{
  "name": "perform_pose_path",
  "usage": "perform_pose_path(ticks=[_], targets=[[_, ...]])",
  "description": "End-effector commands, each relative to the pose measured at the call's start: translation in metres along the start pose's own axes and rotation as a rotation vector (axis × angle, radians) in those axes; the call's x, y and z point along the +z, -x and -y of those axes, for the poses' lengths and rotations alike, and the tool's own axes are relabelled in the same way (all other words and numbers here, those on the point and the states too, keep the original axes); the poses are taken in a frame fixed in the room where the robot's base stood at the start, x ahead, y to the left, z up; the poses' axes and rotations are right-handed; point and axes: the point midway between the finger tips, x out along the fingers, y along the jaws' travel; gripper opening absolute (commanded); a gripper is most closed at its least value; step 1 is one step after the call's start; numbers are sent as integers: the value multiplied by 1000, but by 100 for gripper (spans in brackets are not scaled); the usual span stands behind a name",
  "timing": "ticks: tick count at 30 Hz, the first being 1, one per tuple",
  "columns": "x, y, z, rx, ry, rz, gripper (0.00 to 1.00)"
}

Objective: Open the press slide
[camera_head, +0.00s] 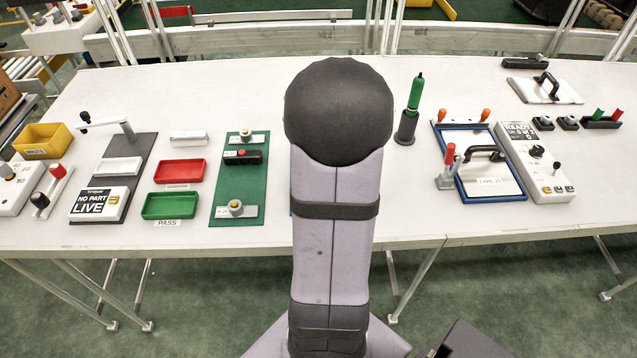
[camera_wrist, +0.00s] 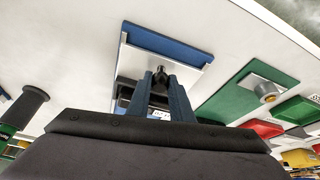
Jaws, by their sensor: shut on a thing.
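In the wrist view, a white plate with a blue block (camera_wrist: 168,42) along one edge lies on the table; I take this to be the press slide. A small black knob (camera_wrist: 160,71) stands at it. My gripper (camera_wrist: 160,76) has its two fingers close together around this knob, shut on it. Below the knob, dark parts and a small white label show partly between and behind the fingers. How far the slide is open cannot be told. In the head view my arm hides the gripper and nearly all of the slide.
Left of my arm are a green board (camera_head: 226,179), a red tray (camera_head: 180,171) and a green tray (camera_head: 170,205). To the right stand a green-handled tool in a dark holder (camera_head: 406,130), a blue-framed fixture (camera_head: 463,182) and a READY box (camera_head: 548,175).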

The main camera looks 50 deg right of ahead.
Motion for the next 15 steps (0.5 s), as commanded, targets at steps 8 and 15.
perform_pose_path(ticks=[8,15], targets=[[-2,1,-1,2,-1,-4,39],[-1,0,0,1,-1,-2,39]])
